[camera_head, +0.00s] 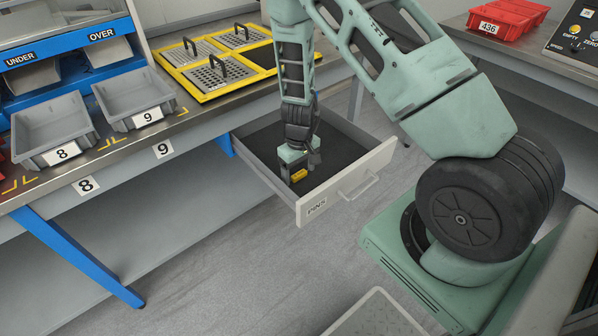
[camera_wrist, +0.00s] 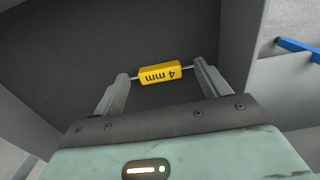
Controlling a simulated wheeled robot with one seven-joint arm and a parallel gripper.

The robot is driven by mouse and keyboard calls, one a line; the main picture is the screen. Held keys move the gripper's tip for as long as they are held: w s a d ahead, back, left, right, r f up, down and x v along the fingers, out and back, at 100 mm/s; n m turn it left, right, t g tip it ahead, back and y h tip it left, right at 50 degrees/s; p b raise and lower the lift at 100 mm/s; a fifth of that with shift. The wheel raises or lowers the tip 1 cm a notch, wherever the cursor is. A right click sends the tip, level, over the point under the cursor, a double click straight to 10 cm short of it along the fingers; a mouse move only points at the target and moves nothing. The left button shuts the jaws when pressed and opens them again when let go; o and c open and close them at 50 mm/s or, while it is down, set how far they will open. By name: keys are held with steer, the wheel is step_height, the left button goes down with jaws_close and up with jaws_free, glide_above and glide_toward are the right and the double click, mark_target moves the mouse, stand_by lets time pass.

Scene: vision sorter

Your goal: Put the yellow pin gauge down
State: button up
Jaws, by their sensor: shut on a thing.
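The yellow pin gauge (camera_wrist: 160,72) reads "4 mm" and has a thin metal pin showing at each end. My gripper (camera_wrist: 165,76) is shut on it, with one finger at each end of the pin. In the head view the yellow gauge (camera_head: 298,175) shows at the tips of my gripper (camera_head: 299,172), inside the open drawer (camera_head: 345,187) labelled PINS. The drawer has a dark floor and pale walls. I cannot tell whether the gauge touches the drawer floor.
The drawer's front, with its handle (camera_head: 360,187), stands out from under the bench. Grey bins 8 (camera_head: 50,125) and 9 (camera_head: 132,98) stand on the bench at left. Yellow-framed trays (camera_head: 195,85) lie behind. Red bins (camera_head: 505,18) are at the far right.

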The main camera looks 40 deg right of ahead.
steer(key=shift+f, duration=0.2)
steer(key=o, duration=1)
steer(key=shift+o, duration=0.2)
steer(key=shift+r, duration=0.15)
